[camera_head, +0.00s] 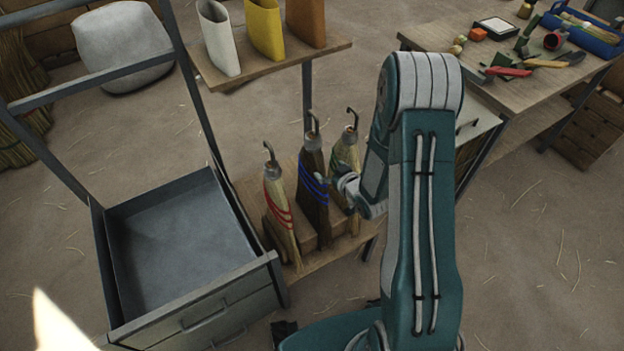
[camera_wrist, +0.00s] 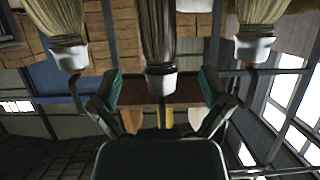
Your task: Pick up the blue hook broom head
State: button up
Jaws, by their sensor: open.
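The blue hook broom head (camera_head: 314,187), dark brown with blue bands and a hook on top, stands upright in the middle of a row of three on a low wooden shelf. My gripper (camera_head: 347,190) is just right of it, partly hidden by my arm. In the wrist view, which looks upside down, a darker broom head (camera_wrist: 158,35) lies centrally, its white collar between the open fingers of my gripper (camera_wrist: 161,78). It seems to be the blue one, though its bands do not show. I cannot tell whether the fingers touch it.
A red-banded broom head (camera_head: 278,215) stands to its left and a green-banded one (camera_head: 345,158) to its right, both close. An upper shelf (camera_head: 270,65) holds white, yellow and brown holders. A grey open drawer (camera_head: 185,245) is at left, a tool table (camera_head: 480,60) at right.

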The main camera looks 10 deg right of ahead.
aim_at(318, 162)
jog(key=x, duration=0.4)
jog(key=shift+w+a+f, duration=0.15)
jog(key=shift+w+a, duration=0.05)
jog(key=shift+w, duration=0.15)
jog(key=shift+x, duration=2.7)
jog(key=shift+w+d, duration=0.1)
jog(key=shift+d, duration=0.1)
grip_shut()
